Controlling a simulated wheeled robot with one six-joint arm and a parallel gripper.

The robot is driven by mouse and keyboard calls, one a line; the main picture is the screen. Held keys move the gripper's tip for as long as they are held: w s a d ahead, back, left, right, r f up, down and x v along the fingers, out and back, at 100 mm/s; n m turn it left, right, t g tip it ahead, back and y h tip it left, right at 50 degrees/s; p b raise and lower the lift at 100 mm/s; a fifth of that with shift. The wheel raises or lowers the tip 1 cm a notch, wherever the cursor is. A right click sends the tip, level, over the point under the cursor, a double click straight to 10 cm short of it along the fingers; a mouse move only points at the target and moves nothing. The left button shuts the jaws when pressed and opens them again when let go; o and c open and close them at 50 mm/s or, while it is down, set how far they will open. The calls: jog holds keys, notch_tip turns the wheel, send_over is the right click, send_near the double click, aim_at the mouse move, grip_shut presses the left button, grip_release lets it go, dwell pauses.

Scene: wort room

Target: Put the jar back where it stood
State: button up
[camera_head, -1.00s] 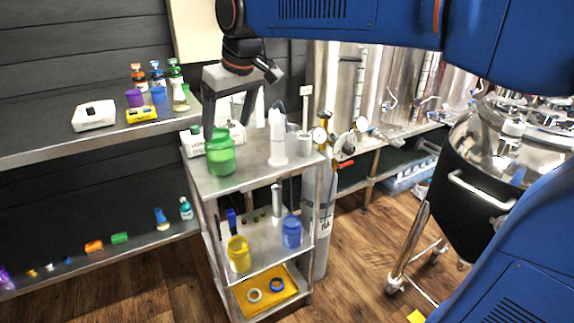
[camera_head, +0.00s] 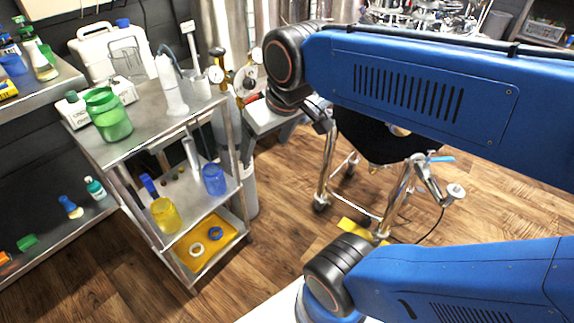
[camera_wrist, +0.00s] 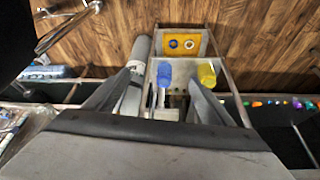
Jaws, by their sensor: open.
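A green jar (camera_head: 110,118) stands upright at the left front of the cart's top shelf (camera_head: 150,128), with nothing touching it from my arm. A yellow jar (camera_head: 165,215) and a blue jar (camera_head: 214,180) stand on the middle shelf; both also show in the wrist view, the yellow jar (camera_wrist: 207,75) right of the blue jar (camera_wrist: 164,70). My gripper (camera_wrist: 160,82) is open and empty, its two fingers spread. The green jar is not visible in the wrist view.
A yellow tray (camera_head: 225,236) with two rings lies on the lowest shelf. A wheeled steel vessel stands right. Wood floor is open in front.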

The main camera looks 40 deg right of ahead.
jog(key=s+d+f+m, duration=0.1)
jog(key=s+d+f, duration=0.1)
jog(key=s+f, duration=0.2)
jog(key=shift+s+d+f, duration=0.15)
jog(key=shift+s+f, duration=0.15)
jog(key=shift+f, duration=0.05)
dwell(1.8)
